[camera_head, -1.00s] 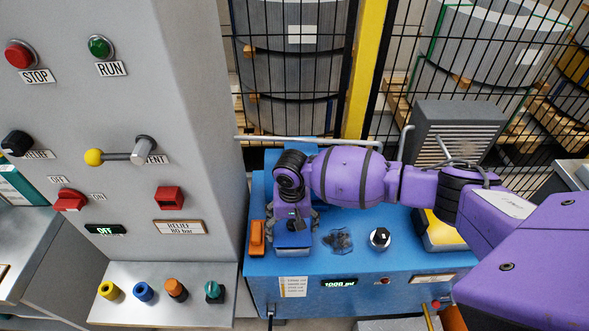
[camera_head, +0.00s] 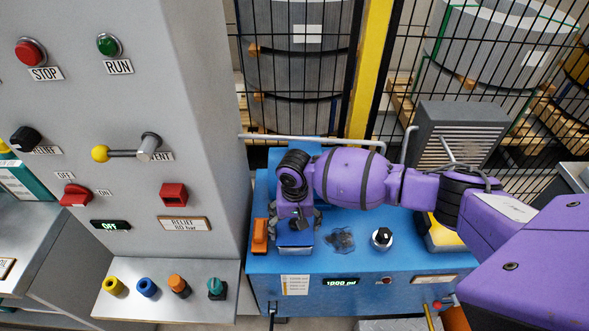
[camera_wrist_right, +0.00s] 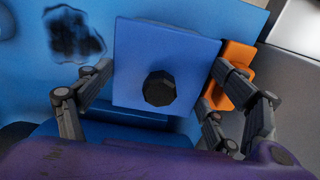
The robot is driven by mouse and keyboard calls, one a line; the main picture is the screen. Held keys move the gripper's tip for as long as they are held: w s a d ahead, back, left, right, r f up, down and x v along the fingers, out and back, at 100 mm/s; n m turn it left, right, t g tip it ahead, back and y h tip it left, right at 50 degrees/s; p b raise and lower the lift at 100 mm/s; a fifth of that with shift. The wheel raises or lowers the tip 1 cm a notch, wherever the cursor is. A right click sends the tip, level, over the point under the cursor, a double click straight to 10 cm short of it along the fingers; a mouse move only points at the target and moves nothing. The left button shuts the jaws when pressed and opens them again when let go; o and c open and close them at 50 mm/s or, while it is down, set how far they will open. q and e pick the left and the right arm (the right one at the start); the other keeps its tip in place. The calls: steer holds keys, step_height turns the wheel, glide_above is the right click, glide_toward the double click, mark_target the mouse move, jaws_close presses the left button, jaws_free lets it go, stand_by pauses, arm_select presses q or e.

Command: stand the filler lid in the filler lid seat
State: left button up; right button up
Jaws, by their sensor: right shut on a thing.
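The filler lid looks like a blue square plate (camera_wrist_right: 135,50) with a black knob (camera_wrist_right: 160,88) in the middle of its face. It fills the middle of the right wrist view. My right gripper (camera_wrist_right: 165,90) has a finger at each side edge of the plate and is shut on it. In the head view, my right gripper (camera_head: 297,222) points down over the left part of the blue machine top, and part of the lid (camera_head: 296,249) shows below it. The seat cannot be made out; the hand and lid cover that area. My left gripper is in neither view.
An orange block (camera_head: 260,236) stands close left of the gripper in the head view. A dark stain (camera_head: 340,240) and a black knob (camera_head: 382,237) lie to the right on the blue machine (camera_head: 400,262). A grey control cabinet (camera_head: 205,120) stands left.

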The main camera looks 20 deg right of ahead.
steer(key=shift+f, duration=0.95)
steer(key=o, duration=1.2)
steer(key=shift+r, duration=0.1)
steer(key=shift+c, duration=0.2)
step_height(320, 180, up, 12)
steer(key=shift+r, duration=0.1)
steer(key=s+a+f+n+t+y, duration=0.1)
steer(key=s+a+f+n+y, duration=0.2)
steer(key=s, duration=0.6)
steer(key=s+a+f+n, duration=0.1)
steer(key=s+a+f, duration=0.3)
steer(key=s, duration=0.5)
steer(key=s+d+h, duration=0.4)
steer(key=s+d, duration=1.3)
steer(key=w+a+f+t+y, duration=0.1)
steer(key=w+a+f+t, duration=0.3)
steer(key=w+f+t, duration=0.3)
step_height(320, 180, down, 4)
steer(key=shift+w+a+f+t, duration=0.2)
steer(key=shift+w+a+t, duration=0.15)
steer(key=shift+w, duration=0.35)
